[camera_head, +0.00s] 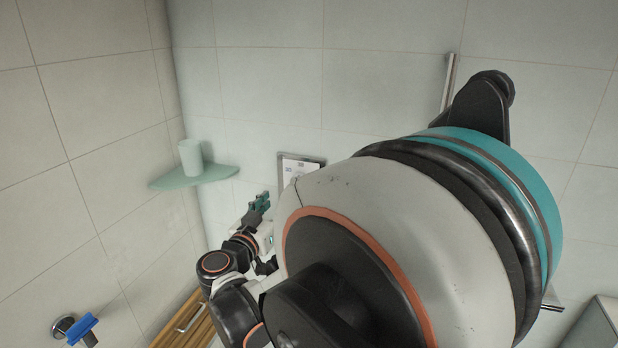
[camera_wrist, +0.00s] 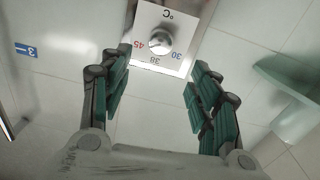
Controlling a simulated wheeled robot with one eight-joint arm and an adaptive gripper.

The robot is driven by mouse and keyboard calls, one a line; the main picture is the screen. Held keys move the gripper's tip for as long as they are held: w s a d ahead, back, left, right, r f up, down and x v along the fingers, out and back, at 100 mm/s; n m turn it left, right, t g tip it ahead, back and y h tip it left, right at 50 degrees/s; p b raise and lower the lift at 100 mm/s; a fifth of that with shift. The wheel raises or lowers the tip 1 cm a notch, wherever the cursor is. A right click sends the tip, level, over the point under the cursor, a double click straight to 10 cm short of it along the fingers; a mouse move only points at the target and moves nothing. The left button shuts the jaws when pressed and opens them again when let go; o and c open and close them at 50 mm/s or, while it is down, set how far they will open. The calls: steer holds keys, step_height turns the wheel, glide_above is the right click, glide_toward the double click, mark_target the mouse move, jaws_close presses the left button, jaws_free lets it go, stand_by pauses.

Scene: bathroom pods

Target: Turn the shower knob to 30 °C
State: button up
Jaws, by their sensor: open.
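The shower knob (camera_wrist: 161,42) is a round metal knob on a white plate (camera_wrist: 150,62) marked °C, with 45 in red, 38 in dark print and 30 in blue. In the wrist view it lies ahead of my gripper (camera_wrist: 158,75), at the top between the two green-padded fingers. The fingers are spread open with nothing between them, and look apart from the knob. In the head view the plate (camera_head: 299,165) is on the tiled back wall, partly behind my arm. My gripper (camera_head: 262,203) is below and left of it there. I cannot tell the knob's pointer direction.
A pale green corner shelf (camera_head: 195,177) with a cup (camera_head: 190,157) is left of the plate in the head view. A wooden slatted piece (camera_head: 187,325) is below. A blue label marked 3 (camera_wrist: 26,50) is left in the wrist view.

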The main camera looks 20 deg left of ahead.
steer(key=w+d, duration=0.1)
steer(key=w, duration=1.1)
steer(key=shift+b, duration=0.4)
steer(key=shift+s, duration=0.1)
steer(key=shift+c, duration=0.5)
steer(key=c, duration=1)
